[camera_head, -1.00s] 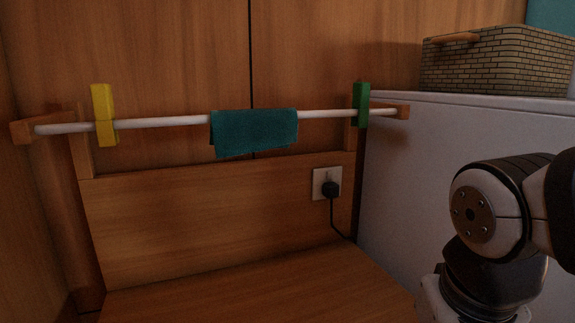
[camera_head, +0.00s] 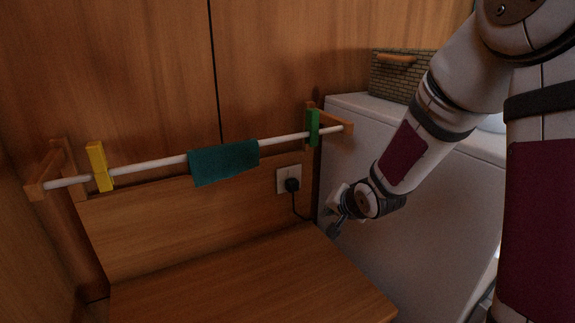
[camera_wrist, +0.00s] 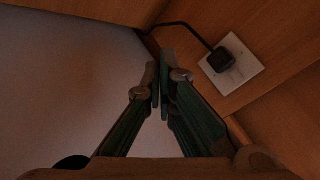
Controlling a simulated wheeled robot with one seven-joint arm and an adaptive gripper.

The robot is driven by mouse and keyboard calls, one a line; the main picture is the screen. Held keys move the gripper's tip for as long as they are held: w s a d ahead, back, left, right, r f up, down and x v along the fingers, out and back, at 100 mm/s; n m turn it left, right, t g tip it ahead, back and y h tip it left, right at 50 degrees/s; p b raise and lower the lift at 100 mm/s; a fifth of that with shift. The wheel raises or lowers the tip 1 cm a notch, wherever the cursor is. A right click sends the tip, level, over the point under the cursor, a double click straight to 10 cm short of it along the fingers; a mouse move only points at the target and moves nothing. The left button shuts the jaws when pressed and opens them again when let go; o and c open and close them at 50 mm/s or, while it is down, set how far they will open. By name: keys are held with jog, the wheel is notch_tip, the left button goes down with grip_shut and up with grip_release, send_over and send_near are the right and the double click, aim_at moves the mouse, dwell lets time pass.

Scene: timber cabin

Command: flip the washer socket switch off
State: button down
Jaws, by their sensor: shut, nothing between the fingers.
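The washer socket (camera_head: 289,179) is a pale square plate on the wooden panel, with a black plug (camera_head: 292,185) in it and a cord running down. In the wrist view the socket plate (camera_wrist: 240,77) and plug (camera_wrist: 221,60) lie at the upper right, beyond and to the right of my fingertips. The switch is too small to make out clearly. My gripper (camera_head: 335,222) is to the right of and below the socket, in front of the white appliance (camera_head: 420,190), apart from the plate. In the wrist view my gripper (camera_wrist: 160,85) is shut and empty.
A white rail (camera_head: 150,166) with a yellow clip (camera_head: 99,167), a teal cloth (camera_head: 224,162) and a green clip (camera_head: 313,128) runs above the socket. A wooden surface (camera_head: 240,285) lies below. A woven basket (camera_head: 400,72) stands on the appliance.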

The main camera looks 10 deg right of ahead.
jog(key=r+m+t+y+p, duration=0.1)
jog(key=m+p, duration=0.1)
jog(key=p, duration=0.1)
jog(key=r+m+t+y+p, duration=0.1)
jog(key=m+t+p, duration=0.1)
jog(key=p, duration=0.1)
jog(key=r+m+t+y+p, duration=0.1)
jog(key=r+m+t+p, duration=0.1)
jog(key=p, duration=0.1)
jog(key=shift+w+a+r, duration=0.1)
jog(key=shift+w+a, duration=0.1)
jog(key=shift+w, duration=0.05)
send_near(291, 174)
jog(key=w, duration=0.1)
jog(key=w+f, duration=0.1)
jog(key=w, duration=0.1)
jog(key=w+f, duration=0.1)
jog(key=w, duration=0.1)
jog(key=shift+w+d, duration=0.1)
jog(key=shift+w, duration=0.6)
